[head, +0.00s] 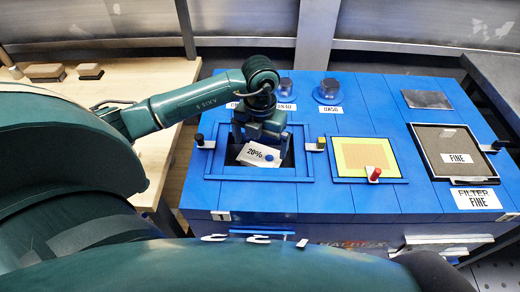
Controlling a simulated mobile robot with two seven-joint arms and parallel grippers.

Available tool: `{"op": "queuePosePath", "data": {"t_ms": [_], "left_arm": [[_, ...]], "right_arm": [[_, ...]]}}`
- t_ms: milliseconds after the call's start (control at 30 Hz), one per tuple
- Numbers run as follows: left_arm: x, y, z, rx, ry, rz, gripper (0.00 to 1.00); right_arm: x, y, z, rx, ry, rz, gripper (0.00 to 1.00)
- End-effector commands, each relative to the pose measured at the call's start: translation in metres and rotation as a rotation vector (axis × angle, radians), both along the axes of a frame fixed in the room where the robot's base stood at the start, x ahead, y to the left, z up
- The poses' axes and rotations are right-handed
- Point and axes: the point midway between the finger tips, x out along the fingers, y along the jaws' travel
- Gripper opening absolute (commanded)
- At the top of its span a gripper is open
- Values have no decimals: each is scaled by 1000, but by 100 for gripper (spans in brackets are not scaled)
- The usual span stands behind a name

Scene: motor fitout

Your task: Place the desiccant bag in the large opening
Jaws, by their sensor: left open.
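The large opening (218,171) is a dark square hole with a raised blue frame in the left part of the blue cabinet top. A white bag marked 20% (252,156), which looks like the desiccant bag, lies tilted inside the opening. My left gripper (262,140) hangs over the opening, pointing down, directly behind and above the bag. It is open. Its fingertips are partly hidden, so I cannot tell whether they touch the bag. My right gripper is not in view.
Right of the opening is a yellow-framed panel (350,145) with a red knob (374,174), then a black-framed filter marked FINE (430,145). Metal cylinders (328,90) stand behind. A wooden table (150,75) at left holds small blocks (45,72). Small latch posts flank the opening.

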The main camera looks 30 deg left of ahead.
Motion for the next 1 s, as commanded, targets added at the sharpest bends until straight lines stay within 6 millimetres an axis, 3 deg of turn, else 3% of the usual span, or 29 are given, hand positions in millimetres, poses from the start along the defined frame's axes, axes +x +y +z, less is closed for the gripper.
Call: {"op": "queuePosePath", "data": {"t_ms": [200, 400, 1000], "left_arm": [[1, 0, 49, 0, -5, 0, 100], [1, 0, 75, 0, -3, 1, 100], [0, 0, 81, 0, 0, 1, 100]], "right_arm": [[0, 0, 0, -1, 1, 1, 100], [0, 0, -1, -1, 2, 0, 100], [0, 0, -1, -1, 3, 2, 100]]}}
